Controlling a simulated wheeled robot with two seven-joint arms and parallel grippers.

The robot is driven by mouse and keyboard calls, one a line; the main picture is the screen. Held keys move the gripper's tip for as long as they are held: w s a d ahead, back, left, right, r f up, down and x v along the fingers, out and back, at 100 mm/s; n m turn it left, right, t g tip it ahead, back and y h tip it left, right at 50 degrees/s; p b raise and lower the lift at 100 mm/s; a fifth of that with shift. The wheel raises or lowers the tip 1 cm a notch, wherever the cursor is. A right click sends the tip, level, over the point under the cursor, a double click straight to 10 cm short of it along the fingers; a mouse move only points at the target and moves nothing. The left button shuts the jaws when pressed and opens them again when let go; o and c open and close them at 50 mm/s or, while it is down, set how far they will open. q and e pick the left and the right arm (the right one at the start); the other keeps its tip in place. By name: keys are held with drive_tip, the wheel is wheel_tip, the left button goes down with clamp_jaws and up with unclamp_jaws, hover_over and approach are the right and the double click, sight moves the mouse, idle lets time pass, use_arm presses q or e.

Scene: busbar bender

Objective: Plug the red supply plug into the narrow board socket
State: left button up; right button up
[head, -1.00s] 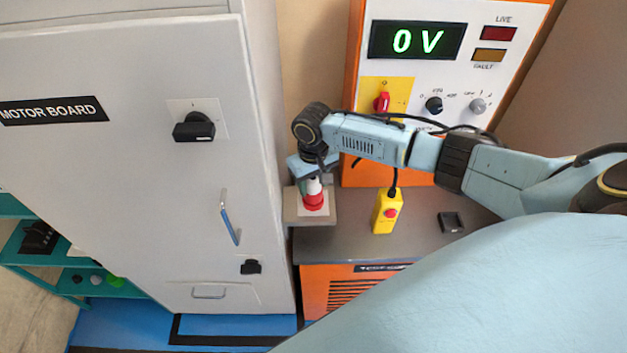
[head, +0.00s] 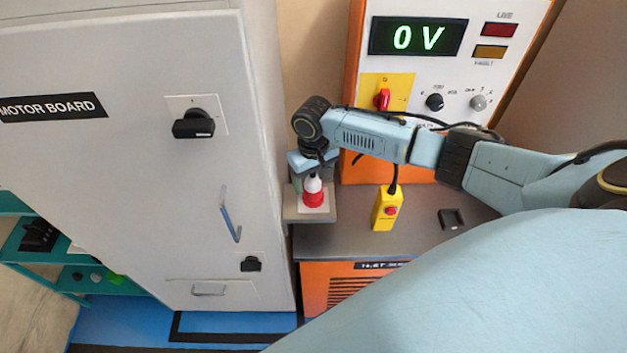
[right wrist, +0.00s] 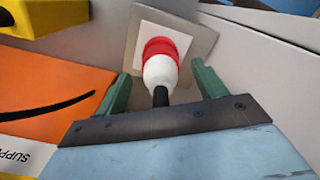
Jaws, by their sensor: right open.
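The red supply plug (head: 313,194) has a red lower end and a white body; it stands upright on a pale square plate on a grey ledge (head: 328,216) beside the tall cabinet. In the right wrist view the plug (right wrist: 160,67) meets the plate (right wrist: 136,48), with a black cable end towards me. My right gripper (right wrist: 161,75) is open, its green fingers on either side of the plug with gaps. In the head view this gripper (head: 312,178) is above the plug. Whether the plate is the narrow board socket, I cannot tell. My left gripper is not in view.
The grey motor board cabinet (head: 150,190) stands left of the ledge. The orange supply unit (head: 354,172) reads 0 V. A yellow pendant (head: 386,211) with a red button hangs close right of the ledge. A small black holder (head: 451,219) lies on the grey bench top.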

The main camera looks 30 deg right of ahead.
wheel_tip(320, 180, up, 12)
drive_tip(key=shift+r, duration=0.1)
idle(0.7)
